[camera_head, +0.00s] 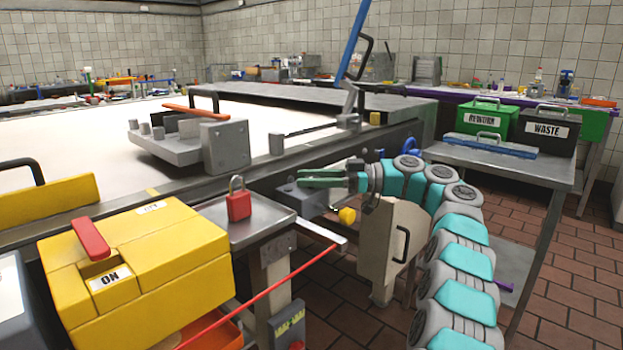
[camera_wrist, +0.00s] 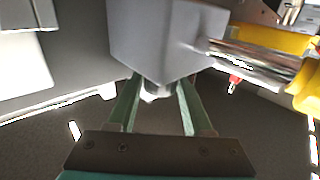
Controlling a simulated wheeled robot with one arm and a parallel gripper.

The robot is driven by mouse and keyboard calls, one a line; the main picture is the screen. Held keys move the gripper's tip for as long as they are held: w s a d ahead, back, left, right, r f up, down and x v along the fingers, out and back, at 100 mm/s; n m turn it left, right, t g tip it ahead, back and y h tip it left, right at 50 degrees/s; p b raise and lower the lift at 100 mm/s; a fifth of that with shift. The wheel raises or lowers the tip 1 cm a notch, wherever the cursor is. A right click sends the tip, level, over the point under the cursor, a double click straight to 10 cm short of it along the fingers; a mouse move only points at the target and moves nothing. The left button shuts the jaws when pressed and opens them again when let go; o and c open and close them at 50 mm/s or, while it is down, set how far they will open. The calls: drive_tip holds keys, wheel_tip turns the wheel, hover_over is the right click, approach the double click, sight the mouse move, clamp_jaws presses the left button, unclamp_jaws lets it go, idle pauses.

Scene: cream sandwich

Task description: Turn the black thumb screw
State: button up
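A grey block (camera_head: 303,201) is mounted at the side of the large table; it fills the upper middle of the wrist view (camera_wrist: 165,40). A short dark round piece (camera_wrist: 157,88), perhaps the black thumb screw, sits at the block's lower end, between my fingers. It cannot be made out in the head view. My gripper (camera_head: 322,178) has green fingers and lies at the block's top in the head view. In the wrist view my gripper (camera_wrist: 159,92) has its fingers apart, one on each side of the dark piece, with gaps visible.
A yellow knob (camera_head: 347,215) on a metal shaft sticks out beside the block; it is close on the right in the wrist view (camera_wrist: 308,85). A red padlock (camera_head: 239,203) stands on a small metal stand. A yellow box (camera_head: 150,255) is at lower left.

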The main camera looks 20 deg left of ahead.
drive_tip(key=o, duration=0.3)
drive_tip(key=shift+v, duration=3.95)
